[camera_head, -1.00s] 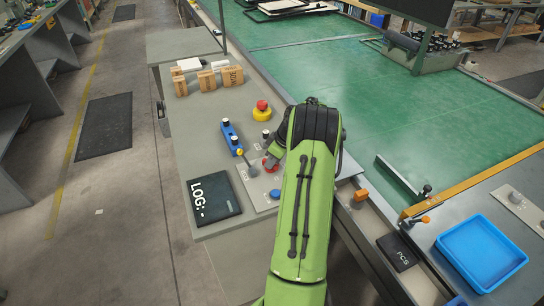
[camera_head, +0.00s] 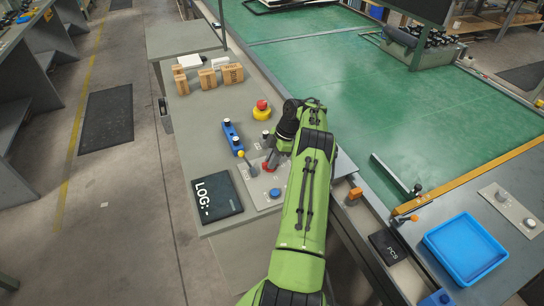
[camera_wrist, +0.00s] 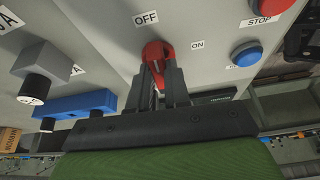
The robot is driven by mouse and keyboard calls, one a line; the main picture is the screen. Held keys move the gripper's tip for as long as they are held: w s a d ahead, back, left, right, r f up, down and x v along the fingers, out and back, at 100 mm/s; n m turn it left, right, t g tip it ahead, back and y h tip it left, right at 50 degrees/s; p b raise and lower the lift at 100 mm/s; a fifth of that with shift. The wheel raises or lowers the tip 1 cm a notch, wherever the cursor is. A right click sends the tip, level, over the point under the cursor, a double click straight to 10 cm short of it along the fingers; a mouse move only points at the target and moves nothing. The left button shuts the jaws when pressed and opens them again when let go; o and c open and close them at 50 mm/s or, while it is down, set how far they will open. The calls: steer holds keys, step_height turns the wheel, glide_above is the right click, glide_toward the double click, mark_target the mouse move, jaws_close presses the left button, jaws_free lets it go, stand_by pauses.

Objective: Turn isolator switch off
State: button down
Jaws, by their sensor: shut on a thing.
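The isolator switch is a red rotary handle (camera_wrist: 157,52) on a grey panel, near a printed OFF label (camera_wrist: 146,18) above it and an ON label (camera_wrist: 197,44) to its right. In the head view the red switch (camera_head: 268,167) shows partly beside my gripper (camera_head: 272,158). In the wrist view the two dark fingers of my gripper (camera_wrist: 161,82) are closed around the red handle, hiding its lower part. The handle's exact angle is hard to tell.
A blue button (camera_head: 275,193), a yellow-tipped lever (camera_head: 240,154), a blue control block (camera_head: 232,137) and a red-and-yellow emergency stop (camera_head: 262,110) stand close by. A black LOG pad (camera_head: 213,197) lies on the grey bench. Cardboard boxes (camera_head: 207,78) sit farther back.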

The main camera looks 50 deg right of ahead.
steer(key=shift+n, duration=0.4)
steer(key=c, duration=1.1)
jaws_free()
steer(key=p+v, duration=0.6)
steer(key=v, duration=0.6)
steer(key=shift+w+d, duration=0.1)
steer(key=shift+d, duration=0.05)
